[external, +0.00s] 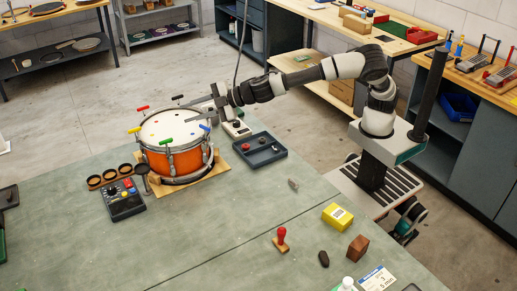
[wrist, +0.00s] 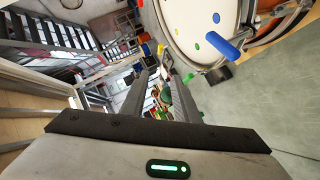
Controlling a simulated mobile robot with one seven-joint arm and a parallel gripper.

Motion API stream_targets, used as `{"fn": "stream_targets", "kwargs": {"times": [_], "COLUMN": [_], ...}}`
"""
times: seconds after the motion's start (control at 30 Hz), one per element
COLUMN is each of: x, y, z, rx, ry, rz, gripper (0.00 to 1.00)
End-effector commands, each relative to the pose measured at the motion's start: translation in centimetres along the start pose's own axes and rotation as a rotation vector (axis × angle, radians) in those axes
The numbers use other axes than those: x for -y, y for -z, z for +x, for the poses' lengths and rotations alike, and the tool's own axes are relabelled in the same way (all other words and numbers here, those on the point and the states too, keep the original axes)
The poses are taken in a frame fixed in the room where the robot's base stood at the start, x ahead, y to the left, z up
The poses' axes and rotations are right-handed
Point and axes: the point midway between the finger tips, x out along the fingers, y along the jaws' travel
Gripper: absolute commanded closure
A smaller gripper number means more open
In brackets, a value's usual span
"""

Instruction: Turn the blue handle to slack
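An orange drum (external: 187,160) with a white head stands on a wooden board on the bench, with coloured handles around its rim. The blue handle (wrist: 222,42) shows in the wrist view at the upper right, over the drum's rim. In the external view it (external: 204,127) is small, at the drum's right side, near my gripper. My gripper (external: 194,112) reaches in from the right at about the height of the drum head. In the wrist view my gripper (wrist: 160,72) has its two fingers apart with nothing between them. The blue handle lies to the right of the fingers, apart from them.
The rim also carries red (external: 142,108), black (external: 177,97), yellow (external: 133,130) and green (external: 165,142) handles. A dark tray (external: 273,157) lies right of the drum. A control box (external: 125,205) stands in front of it. The bench's middle is mostly clear.

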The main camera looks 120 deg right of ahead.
Motion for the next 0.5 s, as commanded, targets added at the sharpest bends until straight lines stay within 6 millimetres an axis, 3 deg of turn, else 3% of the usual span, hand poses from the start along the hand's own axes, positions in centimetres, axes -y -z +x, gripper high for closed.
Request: {"fn": "stream_targets", "kwargs": {"times": [0.03,0.17,0.3,0.5], "x": [0.5,2.3,4.0,5.3], "y": [1.7,3.4,4.5,5.1], "z": [-1.4,-5.3,-10.5,-16.1], "rx": [0.053,0.206,0.309,0.357], "ry": [-0.019,-0.135,-0.303,-0.495], "rz": [0.144,0.559,0.927,1.229], "gripper": [0.72,0.72,0.72,0.72]}}
